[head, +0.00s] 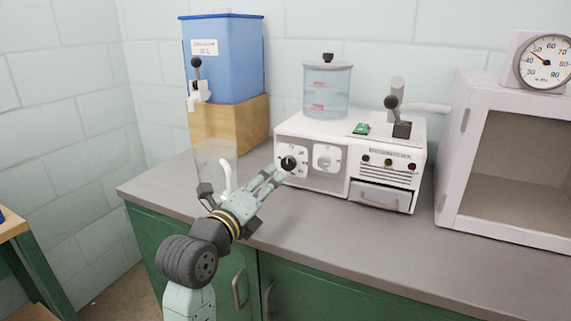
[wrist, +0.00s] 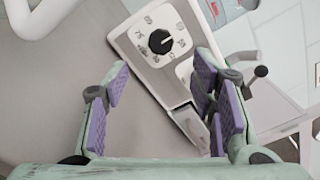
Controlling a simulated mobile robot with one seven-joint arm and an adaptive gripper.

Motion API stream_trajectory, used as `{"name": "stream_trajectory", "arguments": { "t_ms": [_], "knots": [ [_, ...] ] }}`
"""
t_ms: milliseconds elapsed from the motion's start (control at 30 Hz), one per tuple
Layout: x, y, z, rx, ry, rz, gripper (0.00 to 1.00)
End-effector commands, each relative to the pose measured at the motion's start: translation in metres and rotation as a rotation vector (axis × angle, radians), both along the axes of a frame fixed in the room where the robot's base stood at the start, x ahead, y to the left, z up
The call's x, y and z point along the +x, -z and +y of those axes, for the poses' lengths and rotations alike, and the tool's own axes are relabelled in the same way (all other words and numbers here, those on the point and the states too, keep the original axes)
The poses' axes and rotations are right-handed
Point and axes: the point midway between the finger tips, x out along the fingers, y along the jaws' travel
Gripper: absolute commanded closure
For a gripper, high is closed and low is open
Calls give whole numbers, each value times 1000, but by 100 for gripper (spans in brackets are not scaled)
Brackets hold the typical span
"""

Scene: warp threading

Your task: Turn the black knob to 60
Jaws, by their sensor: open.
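The black knob (head: 288,163) sits on a white dial plate at the left of the white machine's front. In the wrist view the black knob (wrist: 160,41) is round with a pale pointer line, and numbers ring it on the plate; they are too small to read surely. My gripper (head: 275,175) is just in front of the machine, near the knob. In the wrist view my gripper (wrist: 165,85) is open and empty, its purple pads apart. The knob lies beyond the fingertips, between their lines, and appears untouched.
A second, white dial (head: 326,158) is right of the knob. A drawer (head: 382,196) and several indicator lights are farther right. A clear pitcher (head: 214,165) stands behind my wrist. A blue tank (head: 224,60) stands on a wooden block. The front counter (head: 350,235) is clear.

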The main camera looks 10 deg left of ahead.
Motion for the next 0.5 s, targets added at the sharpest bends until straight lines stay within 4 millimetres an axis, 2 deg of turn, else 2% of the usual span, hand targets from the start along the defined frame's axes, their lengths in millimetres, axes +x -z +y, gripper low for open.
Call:
{"name": "stream_trajectory", "arguments": {
  "t_ms": [167, 500],
  "knots": [
    [22, -1, -8, 1, 2, 2, 48],
    [80, -2, -27, 2, 2, 0, 48]
  ]
}}
